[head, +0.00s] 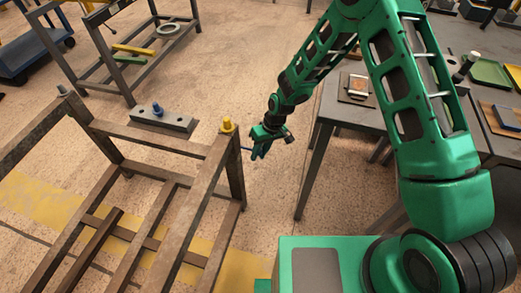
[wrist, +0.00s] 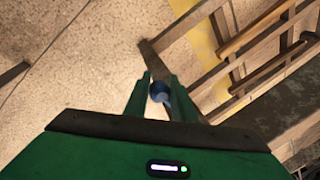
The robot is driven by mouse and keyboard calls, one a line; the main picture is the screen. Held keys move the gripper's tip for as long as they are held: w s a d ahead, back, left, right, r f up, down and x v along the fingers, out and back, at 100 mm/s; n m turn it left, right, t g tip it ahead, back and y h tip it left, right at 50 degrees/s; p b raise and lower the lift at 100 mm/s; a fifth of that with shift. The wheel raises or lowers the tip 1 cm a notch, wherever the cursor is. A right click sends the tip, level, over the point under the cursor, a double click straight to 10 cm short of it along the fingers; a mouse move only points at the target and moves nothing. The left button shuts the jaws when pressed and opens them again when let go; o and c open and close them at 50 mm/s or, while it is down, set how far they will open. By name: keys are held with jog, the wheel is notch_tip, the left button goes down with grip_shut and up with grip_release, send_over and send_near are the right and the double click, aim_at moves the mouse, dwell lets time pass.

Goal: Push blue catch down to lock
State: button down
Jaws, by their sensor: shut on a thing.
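A blue catch (wrist: 160,92) sits between the two fingertips of my gripper (wrist: 161,86) in the wrist view, with a finger against each side. A small bit of the blue catch (head: 246,149) shows between the fingers and the post. The rest of it is hidden by the gripper. I cannot tell from these views how far down the catch is.
A yellow knob (head: 227,125) tops the same post, close to my gripper. A grey table (head: 325,110) stands to the right. Floor between table and rack is clear.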

jog(key=shift+w+a+f, duration=0.25)
jog(key=shift+a+f, duration=0.1)
jog(key=shift+f, duration=0.4)
jog(key=shift+w+a+f, duration=0.2)
jog(key=shift+a+f, duration=0.2)
jog(key=shift+f, duration=0.35)
jog(key=shift+w+a+f, duration=0.25)
jog(key=shift+a+f, duration=0.1)
jog(key=shift+f, duration=0.4)
jog(key=shift+a, duration=0.1)
jog(key=c, duration=1.5)
grip_release()
jog(key=shift+w, duration=0.1)
jog(key=shift+f, duration=0.1)
jog(key=shift+v, duration=5.4)
